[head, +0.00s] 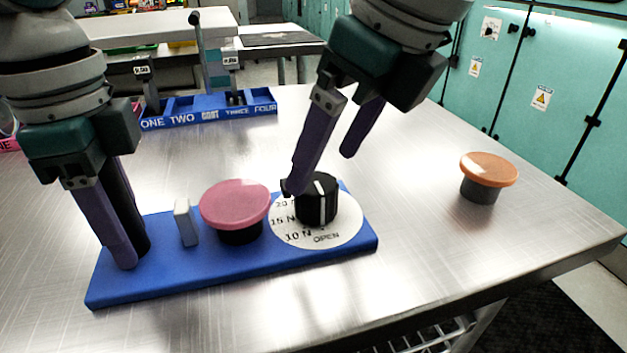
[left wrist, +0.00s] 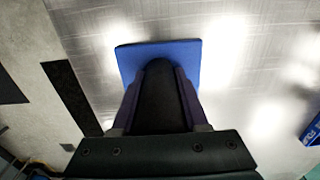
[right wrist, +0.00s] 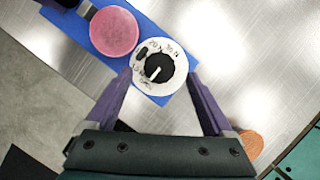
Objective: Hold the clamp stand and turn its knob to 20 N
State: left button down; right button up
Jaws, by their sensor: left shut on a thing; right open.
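The clamp stand has a blue base (head: 165,283) lying on the metal table. It carries a pink round pad (head: 235,203), a small grey upright block (head: 186,222) and a black knob (head: 317,200) on a white dial (head: 345,232). The dial reads OPEN, 10 N, 15 N and a partly hidden 20. The knob's white line runs toward the front, near OPEN. My left gripper (head: 127,255) is shut on the black post (left wrist: 160,95) at the base's left end. My right gripper (head: 322,170) is open, its fingertips above and beside the knob (right wrist: 160,68), apparently not gripping it.
An orange-topped round piece (head: 489,172) stands at the table's right. A blue labelled tray (head: 210,117) with upright posts stands at the back. The table is clear between the stand and the orange piece. Teal cabinets (head: 560,70) stand beyond the table.

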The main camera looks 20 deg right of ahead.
aim_at(316, 182)
jog(key=x, duration=0.5)
jog(key=shift+w+a+f, duration=0.1)
jog(key=shift+f, duration=0.1)
jog(key=c, duration=1.4)
